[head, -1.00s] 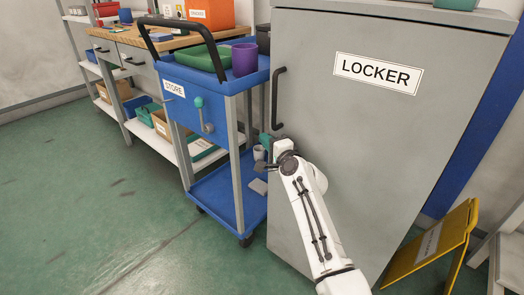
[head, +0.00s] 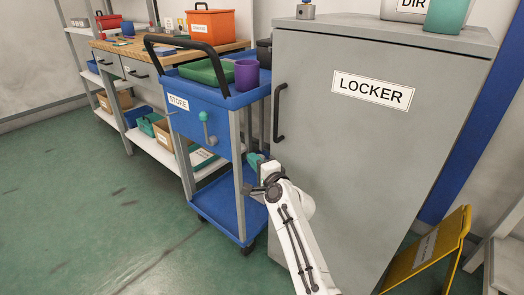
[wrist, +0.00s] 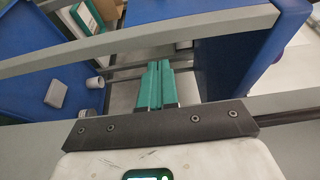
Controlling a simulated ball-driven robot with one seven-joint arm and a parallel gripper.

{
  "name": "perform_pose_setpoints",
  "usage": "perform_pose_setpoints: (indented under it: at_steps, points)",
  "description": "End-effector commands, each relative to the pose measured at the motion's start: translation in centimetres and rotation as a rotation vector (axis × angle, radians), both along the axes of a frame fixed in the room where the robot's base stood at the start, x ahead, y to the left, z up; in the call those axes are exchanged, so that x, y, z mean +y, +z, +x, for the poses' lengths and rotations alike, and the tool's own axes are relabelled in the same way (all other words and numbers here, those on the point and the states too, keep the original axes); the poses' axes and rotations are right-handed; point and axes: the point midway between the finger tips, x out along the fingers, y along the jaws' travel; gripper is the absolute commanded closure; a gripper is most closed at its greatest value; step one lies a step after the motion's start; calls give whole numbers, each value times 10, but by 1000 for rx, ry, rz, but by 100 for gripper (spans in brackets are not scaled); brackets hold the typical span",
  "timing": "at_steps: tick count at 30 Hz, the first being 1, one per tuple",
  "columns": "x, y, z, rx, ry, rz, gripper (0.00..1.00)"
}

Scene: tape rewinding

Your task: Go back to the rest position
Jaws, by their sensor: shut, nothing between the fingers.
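My gripper (head: 256,161) is at the end of my white arm, low beside the blue cart and near the left edge of the locker. In the wrist view its two teal fingers (wrist: 156,86) lie together with nothing between them. The grey locker (head: 345,150) is closed, with a black handle (head: 279,112) above my gripper. The blue cart (head: 198,129) carries a STORE label and a crank knob (head: 207,128) on its drawer front. Part of the cart's lower right side is hidden behind my arm.
A green tray (head: 207,70) and purple cup (head: 246,75) stand on the cart. A grey block (wrist: 56,93) and white cup (wrist: 95,82) lie on its lower shelf. A yellow folding sign (head: 428,249) stands at right. The green floor (head: 80,220) at left is clear.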

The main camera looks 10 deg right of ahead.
Motion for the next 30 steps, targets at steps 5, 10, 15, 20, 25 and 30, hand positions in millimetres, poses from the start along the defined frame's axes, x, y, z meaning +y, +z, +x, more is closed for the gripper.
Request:
perform_pose_setpoints:
  at_steps: [5,10,15,20,25,30]
  points:
    - [27,4,-28,4,2,-1,100]
    - [45,2,-45,3,1,0,100]
    - [53,1,-53,2,-1,0,100]
    - [53,-2,-56,3,-1,-5,100]
    - [24,-40,-88,46,50,-197,100]
    - [-32,-103,-163,149,164,-557,100]
